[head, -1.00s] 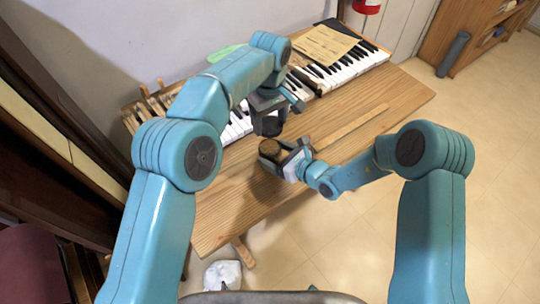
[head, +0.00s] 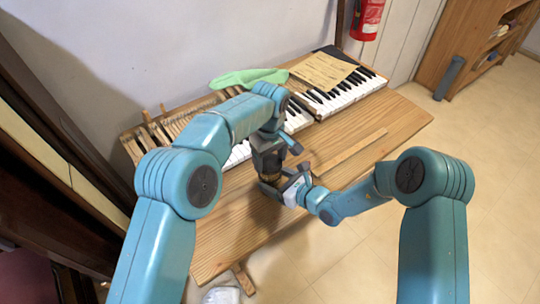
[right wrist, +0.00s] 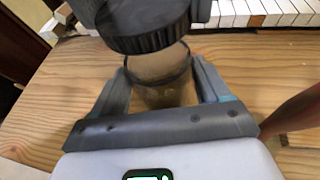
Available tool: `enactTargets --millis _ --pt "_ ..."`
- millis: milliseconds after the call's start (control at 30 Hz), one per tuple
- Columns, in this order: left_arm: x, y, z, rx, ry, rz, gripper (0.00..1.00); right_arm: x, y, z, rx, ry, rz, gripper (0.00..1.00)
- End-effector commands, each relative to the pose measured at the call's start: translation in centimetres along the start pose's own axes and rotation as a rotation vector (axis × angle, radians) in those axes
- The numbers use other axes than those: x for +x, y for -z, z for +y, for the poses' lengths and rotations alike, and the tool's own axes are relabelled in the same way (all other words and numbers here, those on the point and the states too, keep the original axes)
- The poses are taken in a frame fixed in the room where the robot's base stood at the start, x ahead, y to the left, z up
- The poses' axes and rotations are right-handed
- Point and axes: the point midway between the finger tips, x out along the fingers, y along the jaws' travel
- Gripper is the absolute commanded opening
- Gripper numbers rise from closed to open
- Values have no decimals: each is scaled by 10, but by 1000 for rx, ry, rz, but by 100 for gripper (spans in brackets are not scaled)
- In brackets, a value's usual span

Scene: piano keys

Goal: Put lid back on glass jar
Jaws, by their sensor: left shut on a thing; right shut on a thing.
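The glass jar (right wrist: 165,92) stands between the fingers of my right gripper (right wrist: 162,76), which is shut on it low over the wooden table. In the head view the jar is mostly hidden, and my right gripper (head: 281,186) reaches it from the right. My left gripper (head: 268,148) is shut on the black ribbed lid (right wrist: 150,41) and holds it level, directly above the jar. The lid's near edge covers the far part of the jar's mouth in the right wrist view. I cannot tell whether lid and jar touch.
Piano keys (head: 340,92) and a brown paper sheet (head: 325,70) lie along the back of the table (head: 225,235). A green cloth (head: 248,77) lies behind my left arm. A thin wooden strip (head: 350,150) lies right of the grippers. The table's front is clear.

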Motion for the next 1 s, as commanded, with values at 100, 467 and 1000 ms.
enactTargets --millis 100,467,1000 --pt "0 0 0 0 0 0 42 0 0 0 0 0 0 21" --pt "5 0 0 0 2 -2 42 0 0 0 0 0 0 21" --pt "18 0 0 1 0 -1 42 0 0 0 0 1 0 21"
